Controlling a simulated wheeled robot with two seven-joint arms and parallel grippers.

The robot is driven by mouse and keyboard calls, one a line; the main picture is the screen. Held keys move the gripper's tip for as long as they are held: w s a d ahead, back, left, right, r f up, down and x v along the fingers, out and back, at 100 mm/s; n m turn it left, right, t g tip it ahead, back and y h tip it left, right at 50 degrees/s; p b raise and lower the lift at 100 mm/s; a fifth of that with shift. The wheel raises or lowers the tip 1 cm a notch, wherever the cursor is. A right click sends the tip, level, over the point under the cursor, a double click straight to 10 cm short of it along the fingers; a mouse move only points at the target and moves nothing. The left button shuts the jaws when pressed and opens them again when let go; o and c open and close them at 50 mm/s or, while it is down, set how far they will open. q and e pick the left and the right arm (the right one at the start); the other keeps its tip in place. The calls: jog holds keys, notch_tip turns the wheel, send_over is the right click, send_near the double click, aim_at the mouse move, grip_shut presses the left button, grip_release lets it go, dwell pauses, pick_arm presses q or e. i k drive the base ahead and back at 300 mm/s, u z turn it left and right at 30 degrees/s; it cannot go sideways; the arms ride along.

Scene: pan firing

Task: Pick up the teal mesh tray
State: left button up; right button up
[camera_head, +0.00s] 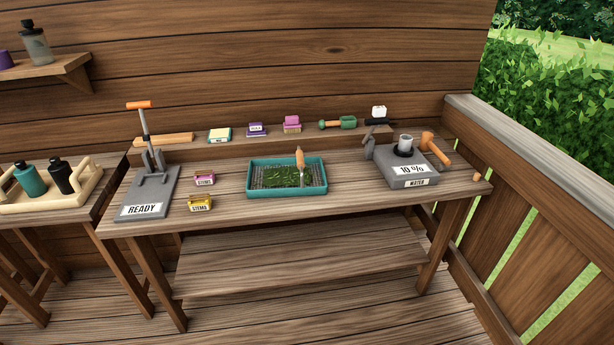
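The teal mesh tray (256,194) sits flat near the middle of the wooden workbench. Green leafy bits (280,177) lie on its mesh. A tool with an orange-brown wooden handle (300,160) stands in or over the tray, its handle pointing up; its lower end is hard to make out. Neither of my grippers shows in the head view, and nothing is touching the tray from my side.
Left of the tray are a pink box (204,180), a yellow box (201,204) and a grey press (150,196) marked READY. A back ledge (220,147) holds several small items. The bench's front strip (330,204) is clear.

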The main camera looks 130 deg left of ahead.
aim_at(298, 175)
jog(key=u, duration=4.05)
jog(key=k, duration=0.6)
jog(key=z, duration=0.5)
jog(key=i, duration=1.8)
jog(key=u, duration=0.85)
